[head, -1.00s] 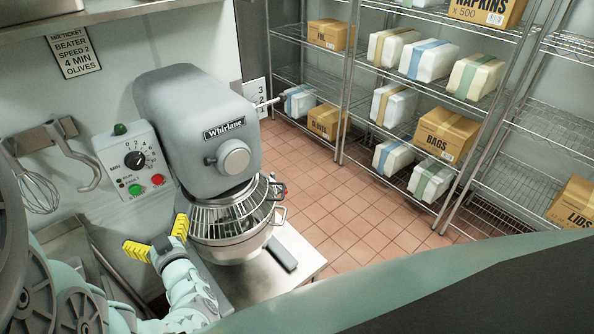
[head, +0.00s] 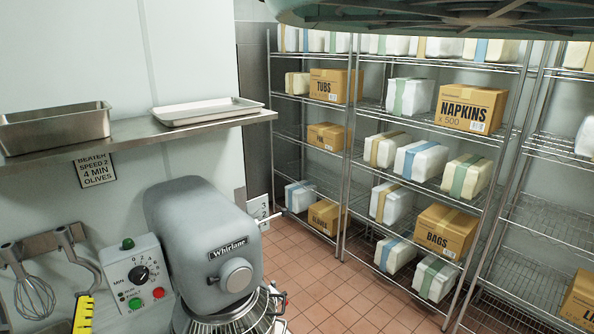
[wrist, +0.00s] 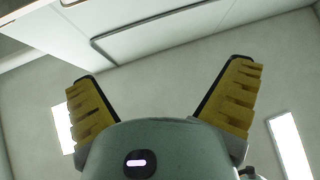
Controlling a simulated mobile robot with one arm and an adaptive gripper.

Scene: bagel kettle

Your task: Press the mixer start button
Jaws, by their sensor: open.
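The mixer's control box (head: 128,262) is on the wall left of the grey Whirlane mixer (head: 205,225). It carries a dial (head: 138,273), a green button (head: 135,304) low on the left and a red button (head: 158,293) to its right. A green dome (head: 127,243) sits on top. One yellow finger of my gripper (head: 83,314) shows at the lower left, below and left of the box, apart from the buttons. In the wrist view my gripper (wrist: 165,100) is open and empty, its yellow fingers spread, with wall and ceiling beyond.
A whisk (head: 33,297) and a hook hang left of the box. A shelf (head: 140,130) with a metal pan (head: 55,128) and a tray (head: 207,111) juts out above. Wire racks with boxes stand at right. The tiled floor (head: 310,275) between is clear.

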